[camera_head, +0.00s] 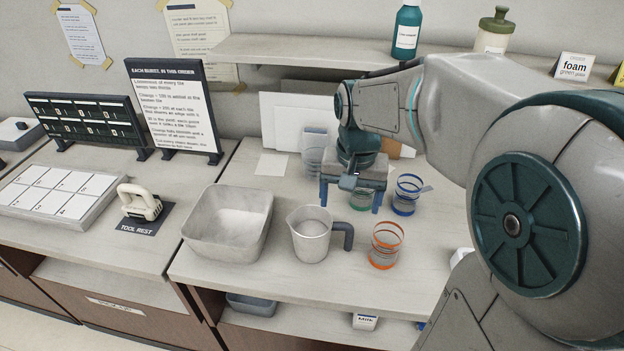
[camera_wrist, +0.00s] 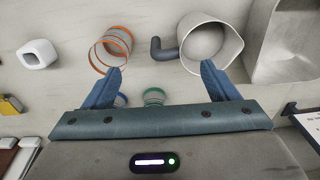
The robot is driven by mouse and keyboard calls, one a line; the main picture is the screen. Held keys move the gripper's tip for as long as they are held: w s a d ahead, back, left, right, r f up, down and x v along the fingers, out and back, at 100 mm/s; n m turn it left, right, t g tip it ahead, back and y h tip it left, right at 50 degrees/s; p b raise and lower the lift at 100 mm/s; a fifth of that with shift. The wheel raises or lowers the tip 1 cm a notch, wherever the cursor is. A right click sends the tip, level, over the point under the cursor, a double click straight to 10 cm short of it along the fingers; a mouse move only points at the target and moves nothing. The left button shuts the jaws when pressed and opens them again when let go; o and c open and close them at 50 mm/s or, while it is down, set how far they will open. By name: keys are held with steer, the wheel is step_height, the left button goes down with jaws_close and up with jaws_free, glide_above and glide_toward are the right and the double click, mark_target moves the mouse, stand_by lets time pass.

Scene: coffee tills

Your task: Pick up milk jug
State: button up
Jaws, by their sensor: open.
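The jug (camera_head: 309,240) is pale grey with a spout and a dark handle, and stands upright on the counter. Its dark handle points right in the head view. In the wrist view the jug (camera_wrist: 203,45) shows from above, with its handle to the left. My gripper (camera_head: 350,204) is open and empty, pointing down above the counter behind the jug, apart from it. In the wrist view my gripper (camera_wrist: 162,76) has its fingers spread, with the jug beyond the right fingertip.
An orange-rimmed cup (camera_head: 384,257) stands right of the jug. A green-banded cup (camera_head: 361,200) is by my fingers, a blue-banded cup (camera_head: 405,204) to their right. A grey bin (camera_head: 222,251) stands left of the jug. A shelf (camera_head: 300,50) runs along the wall.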

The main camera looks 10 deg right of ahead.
mark_target(342, 225)
steer(key=shift+m+g, duration=0.3)
steer(key=shift+m, duration=0.2)
steer(key=w+f, duration=0.1)
steer(key=f, duration=0.1)
steer(key=w+f+p, duration=0.1)
steer(key=f, duration=0.1)
steer(key=w+f+p, duration=0.1)
steer(key=f, duration=0.1)
steer(key=shift+f, duration=0.1)
steer(key=shift+w+a+f+p, duration=0.1)
steer(key=shift+f+p, duration=0.25)
steer(key=shift+f, duration=1.05)
steer(key=shift+w+f+p, duration=0.1)
steer(key=shift+f+p, duration=0.2)
steer(key=shift+f, duration=1.05)
steer(key=shift+s, duration=0.1)
steer(key=c, duration=1.4)
